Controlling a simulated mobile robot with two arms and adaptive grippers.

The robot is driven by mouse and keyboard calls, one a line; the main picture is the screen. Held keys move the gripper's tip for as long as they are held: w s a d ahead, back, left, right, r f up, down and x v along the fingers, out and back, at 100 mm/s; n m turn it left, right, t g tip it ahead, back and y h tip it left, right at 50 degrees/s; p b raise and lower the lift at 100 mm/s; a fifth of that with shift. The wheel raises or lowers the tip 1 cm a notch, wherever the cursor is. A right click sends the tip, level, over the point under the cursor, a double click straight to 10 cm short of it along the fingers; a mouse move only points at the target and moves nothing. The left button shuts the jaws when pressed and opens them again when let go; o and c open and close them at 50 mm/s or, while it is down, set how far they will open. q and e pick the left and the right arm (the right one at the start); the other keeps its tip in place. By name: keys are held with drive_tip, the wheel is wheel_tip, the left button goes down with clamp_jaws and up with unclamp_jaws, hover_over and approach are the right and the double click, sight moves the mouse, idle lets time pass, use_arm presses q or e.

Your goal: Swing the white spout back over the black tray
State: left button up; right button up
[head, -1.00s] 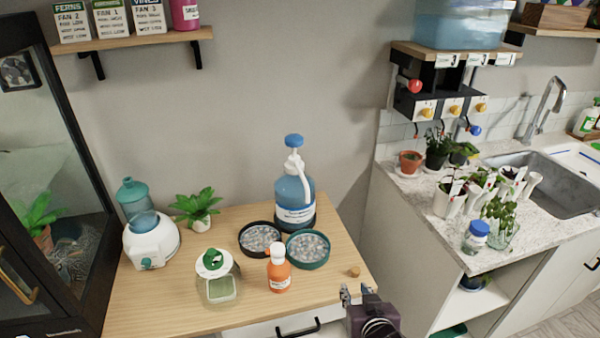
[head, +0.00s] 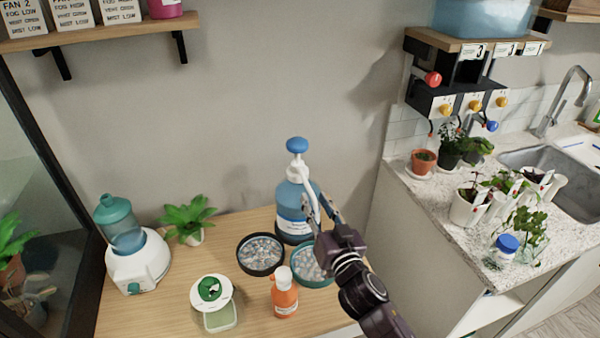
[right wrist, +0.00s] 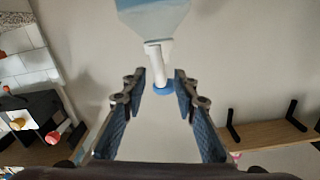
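A blue bottle (head: 293,222) with a blue-capped pump (head: 296,145) stands at the back of the wooden table. Its white spout (head: 307,186) slopes down to the right, toward the teal tray (head: 312,286) of pebbles. The black tray (head: 262,274), also full of pebbles, is to the left of the teal one. My right gripper (head: 322,204) is open at the spout's lower part and hides some of the teal tray. In the right wrist view, the white spout (right wrist: 156,62) lies between the lines of the open fingers (right wrist: 160,76); contact cannot be told. My left gripper is out of view.
An orange bottle (head: 284,296) stands in front of the trays, with a green-lidded jar (head: 212,298) to its left. A white humidifier (head: 137,262) and a plant (head: 189,218) are farther left. A counter with potted plants (head: 466,208) is at the right.

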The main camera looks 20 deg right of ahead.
sight(307, 182)
drive_tip(key=shift+w+r, duration=0.1)
drive_tip(key=shift+w, duration=0.15)
drive_tip(key=shift+w+r, duration=0.1)
drive_tip(key=shift+w, duration=0.1)
drive_tip(key=w+p, duration=0.1)
drive_tip(key=w, duration=0.2)
drive_tip(key=shift+a+r, duration=0.1)
drive_tip(key=shift+r, duration=0.05)
drive_tip(key=w, duration=0.3)
drive_tip(key=shift+w, duration=0.15)
drive_tip(key=shift+w+a, duration=0.1)
drive_tip(key=shift+w, duration=0.35)
drive_tip(key=c, duration=0.7)
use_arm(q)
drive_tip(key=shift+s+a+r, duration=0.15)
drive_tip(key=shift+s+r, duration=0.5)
use_arm(e)
clamp_jaws()
drive_tip(key=shift+f, duration=0.2)
